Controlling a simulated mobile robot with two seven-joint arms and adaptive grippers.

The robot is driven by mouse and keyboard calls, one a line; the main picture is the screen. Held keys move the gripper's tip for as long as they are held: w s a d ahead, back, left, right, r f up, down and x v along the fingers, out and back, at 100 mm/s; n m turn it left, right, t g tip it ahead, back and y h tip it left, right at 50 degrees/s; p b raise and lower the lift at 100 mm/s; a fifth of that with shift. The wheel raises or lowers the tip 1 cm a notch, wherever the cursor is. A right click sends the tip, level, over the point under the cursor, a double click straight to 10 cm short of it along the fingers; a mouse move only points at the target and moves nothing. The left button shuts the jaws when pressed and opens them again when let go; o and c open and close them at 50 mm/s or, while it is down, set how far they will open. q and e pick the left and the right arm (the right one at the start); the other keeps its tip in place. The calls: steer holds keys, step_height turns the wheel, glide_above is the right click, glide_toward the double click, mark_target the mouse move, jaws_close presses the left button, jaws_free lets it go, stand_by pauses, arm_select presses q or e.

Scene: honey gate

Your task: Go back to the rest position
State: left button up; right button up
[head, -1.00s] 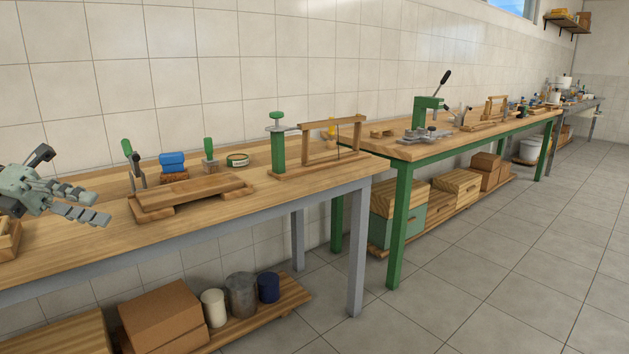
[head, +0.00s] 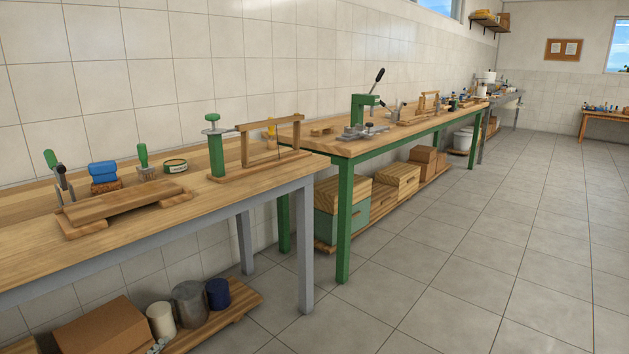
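A small grey jointed piece (head: 157,346) shows at the bottom edge of the head view, in front of the lower shelf. It looks like the tip of my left gripper, but too little of it shows to tell whether it is open or shut. My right gripper is not in view. The near wooden bench (head: 30,240) carries a wooden stand (head: 125,203), a frame on a green-posted holder (head: 215,150), a blue block (head: 103,172), green-handled tools (head: 143,157) and a round tin (head: 176,166).
A green-legged bench (head: 344,220) with a lever press (head: 365,108) stands beyond. Boxes (head: 100,330) and cans (head: 190,304) sit on the low shelf under the near bench. The tiled floor (head: 470,270) to the right is clear.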

arm_select(q)
steer(key=s+d+f+n+g, duration=0.1)
steer(key=s+f+n+g, duration=0.1)
steer(key=s+f, duration=0.3)
steer(key=s+d+f+n+g, duration=0.2)
steer(key=s+f+g, duration=0.2)
steer(key=s, duration=1)
steer(key=s+d+f+n+g+y, duration=0.1)
steer(key=s+f+n+g, duration=0.2)
steer(key=s, duration=0.6)
step_height(320, 180, down, 3)
steer(key=shift+s+d+r+g, duration=0.2)
steer(key=shift+s+g, duration=0.15)
steer(key=shift+g, duration=0.55)
